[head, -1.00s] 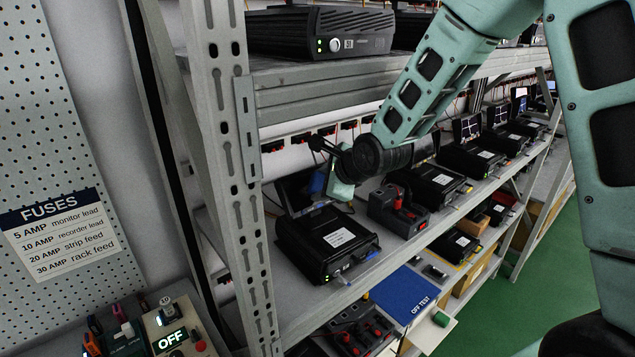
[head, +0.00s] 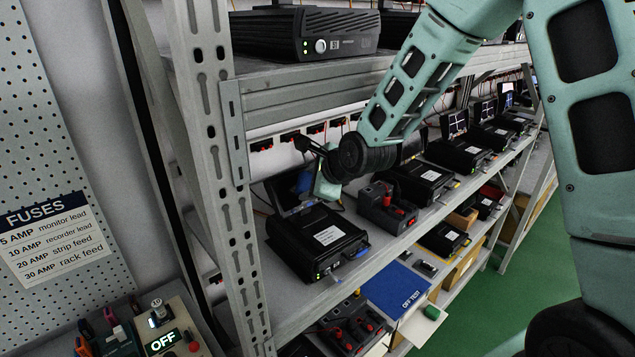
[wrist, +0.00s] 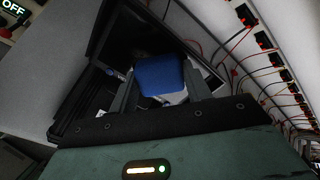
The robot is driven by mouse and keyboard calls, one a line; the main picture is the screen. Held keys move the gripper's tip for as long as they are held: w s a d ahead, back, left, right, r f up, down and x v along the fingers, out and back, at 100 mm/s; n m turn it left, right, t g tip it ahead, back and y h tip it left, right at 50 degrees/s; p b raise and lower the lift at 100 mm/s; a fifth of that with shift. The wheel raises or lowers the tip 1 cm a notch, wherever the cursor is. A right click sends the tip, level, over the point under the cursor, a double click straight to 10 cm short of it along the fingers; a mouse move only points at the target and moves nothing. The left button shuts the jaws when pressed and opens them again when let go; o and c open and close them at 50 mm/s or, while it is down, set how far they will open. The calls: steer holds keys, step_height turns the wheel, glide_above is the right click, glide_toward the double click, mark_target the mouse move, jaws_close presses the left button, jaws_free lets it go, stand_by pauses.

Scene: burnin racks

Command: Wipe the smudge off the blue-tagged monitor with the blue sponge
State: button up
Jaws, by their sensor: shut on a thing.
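My gripper (wrist: 160,88) is shut on the blue sponge (wrist: 160,75), one finger on each side. The sponge also shows in the head view (head: 304,182), partly hidden by my gripper. The monitor (head: 276,192) is a dark tilted screen behind the black recorder box, partly covered by my gripper. In the wrist view the monitor (wrist: 103,52) lies right behind the sponge, with its black frame around. I cannot tell whether the sponge touches the screen. A pale patch shows below the sponge, but I cannot tell if it is the smudge.
The black recorder box (head: 318,240) stands in front of the monitor. A rack upright (head: 215,150) is close on the left and an upper shelf (head: 300,80) is above. A red-and-black power unit (head: 388,207) stands to the right. Red-switched sockets and cables line the back.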

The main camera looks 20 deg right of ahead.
mark_target(288, 192)
steer(key=shift+s+a+b, duration=0.3)
steer(key=shift+a+b, duration=0.05)
steer(key=shift+a, duration=0.7)
steer(key=shift+s+a+b, duration=0.25)
steer(key=shift+a+b, duration=0.1)
steer(key=shift+a, duration=0.65)
steer(key=shift+p+v, duration=1.3)
steer(key=shift+v, duration=1.7)
steer(key=p+v, duration=0.2)
steer(key=v, duration=0.1)
